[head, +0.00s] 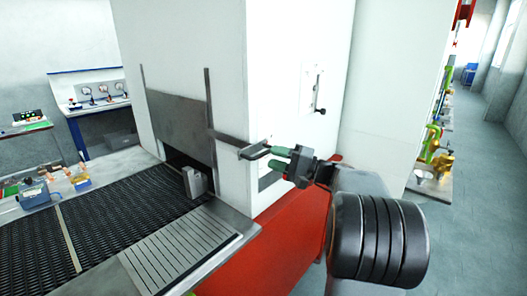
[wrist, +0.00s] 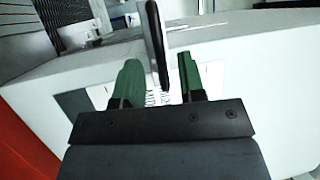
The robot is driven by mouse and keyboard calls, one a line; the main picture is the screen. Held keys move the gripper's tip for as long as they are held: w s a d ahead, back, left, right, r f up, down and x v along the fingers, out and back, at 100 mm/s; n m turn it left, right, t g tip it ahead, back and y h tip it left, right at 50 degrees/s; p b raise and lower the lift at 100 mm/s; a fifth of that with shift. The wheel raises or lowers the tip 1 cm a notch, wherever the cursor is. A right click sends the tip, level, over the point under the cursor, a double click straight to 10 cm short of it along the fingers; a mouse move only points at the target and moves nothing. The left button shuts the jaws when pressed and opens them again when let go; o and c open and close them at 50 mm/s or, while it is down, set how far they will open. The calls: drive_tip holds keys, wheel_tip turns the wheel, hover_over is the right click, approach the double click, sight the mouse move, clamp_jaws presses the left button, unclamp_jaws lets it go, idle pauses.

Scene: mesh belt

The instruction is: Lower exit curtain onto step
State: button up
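The exit curtain (head: 185,122) is a dark grey plate between two upright rails on the white machine. Its lower edge hangs above the belt, leaving a dark opening. A small grey stepped block (head: 195,183), apparently the step, stands on the belt at the opening's right side, below the curtain. A dark bar handle (head: 232,140) runs from the curtain to the right and also shows in the wrist view (wrist: 155,45). My gripper (head: 279,158) has green fingers, parted at the handle's end. In the wrist view the bar lies between the fingers (wrist: 160,80), with a visible gap at the right finger.
The black mesh belt (head: 120,215) runs into the opening. A slotted metal plate (head: 180,248) lies beside it, above a red side panel (head: 270,250). The white machine wall (head: 290,65) stands close behind my gripper. A bench with gauges (head: 95,97) is at the far left.

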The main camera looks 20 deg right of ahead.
sight(264, 155)
drive_tip(key=shift+p+x, duration=0.4)
drive_tip(key=shift+x, duration=1.65)
drive_tip(key=shift+c, duration=0.2)
clamp_jaws()
